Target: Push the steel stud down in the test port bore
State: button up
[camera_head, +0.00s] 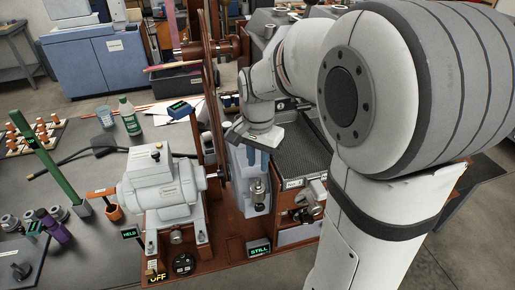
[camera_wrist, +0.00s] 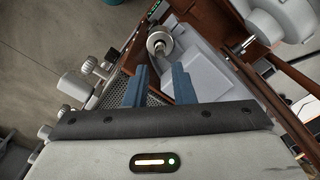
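A round steel piece (camera_head: 258,187), which looks like the stud at the test port, stands on the pale housing (camera_head: 241,180) in the head view. In the wrist view the steel piece (camera_wrist: 160,42) lies beyond my fingertips, seen nearly end-on. I cannot tell how deep it sits, and the bore itself is not clearly visible. My gripper (camera_head: 258,163) is just above the steel piece in the head view. In the wrist view my gripper (camera_wrist: 158,78) has its two blue fingers apart, with nothing held between them.
A white motor-like machine (camera_head: 163,190) stands to the left, with displays reading HELD (camera_head: 130,233) and STILL (camera_head: 259,250). A dark mesh tray (camera_head: 300,150) lies right of the housing. A green post (camera_head: 38,150) and a green-white bottle (camera_head: 129,115) stand on the left bench.

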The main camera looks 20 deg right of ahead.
aim_at(258, 179)
notch_tip(258, 179, up, 5)
jog(key=s+f+n+t, duration=0.1)
jog(key=s+n+t, duration=0.2)
jog(key=s+n, duration=0.6)
jog(key=s, duration=0.5)
jog(key=shift+s+f, duration=0.25)
jog(key=shift+f, duration=0.1)
